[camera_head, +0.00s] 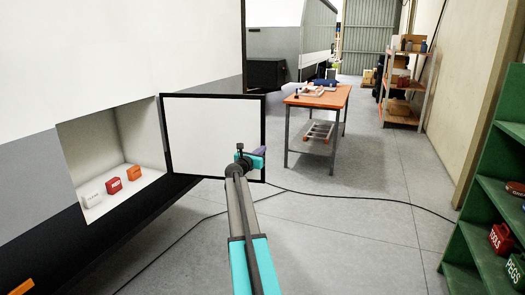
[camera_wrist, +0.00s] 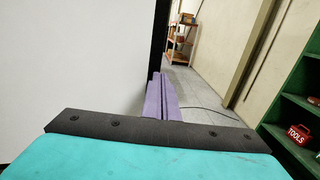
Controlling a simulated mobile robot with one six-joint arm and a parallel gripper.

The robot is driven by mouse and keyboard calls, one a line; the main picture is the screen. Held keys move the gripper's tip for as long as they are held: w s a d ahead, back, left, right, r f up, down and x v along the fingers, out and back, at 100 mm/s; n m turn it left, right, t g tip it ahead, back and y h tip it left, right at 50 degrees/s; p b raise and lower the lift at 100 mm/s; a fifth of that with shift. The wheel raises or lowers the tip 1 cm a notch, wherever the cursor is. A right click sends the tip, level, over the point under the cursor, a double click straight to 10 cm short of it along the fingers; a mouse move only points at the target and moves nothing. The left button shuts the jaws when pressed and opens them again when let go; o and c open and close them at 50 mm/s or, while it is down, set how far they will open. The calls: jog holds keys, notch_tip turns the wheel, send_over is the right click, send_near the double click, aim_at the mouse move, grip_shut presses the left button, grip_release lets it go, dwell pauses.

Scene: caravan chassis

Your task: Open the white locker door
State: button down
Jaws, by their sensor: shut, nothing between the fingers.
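The white locker door (camera_head: 205,128) has a black frame and stands swung out wide from the caravan's side. In the wrist view the fingers (camera_wrist: 161,98) are together beside the door's black edge, and the white door panel (camera_wrist: 75,60) fills the left. I cannot tell whether they touch the door.
An orange-topped workbench (camera_head: 318,96) stands beyond the door to the right. A green shelf (camera_head: 480,220) with labelled boxes is at the right edge. A black cable (camera_head: 370,200) crosses the grey floor.

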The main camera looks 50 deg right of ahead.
jog(key=shift+w+a, duration=0.1)
jog(key=shift+a, duration=0.05)
jog(key=shift+a, duration=0.1)
jog(key=s+a+b, duration=0.2)
jog(key=s+a, duration=0.5)
jog(key=a, duration=0.4)
jog(key=shift+a, duration=0.35)
jog(key=shift+s, duration=0.1)
dwell(0.7)
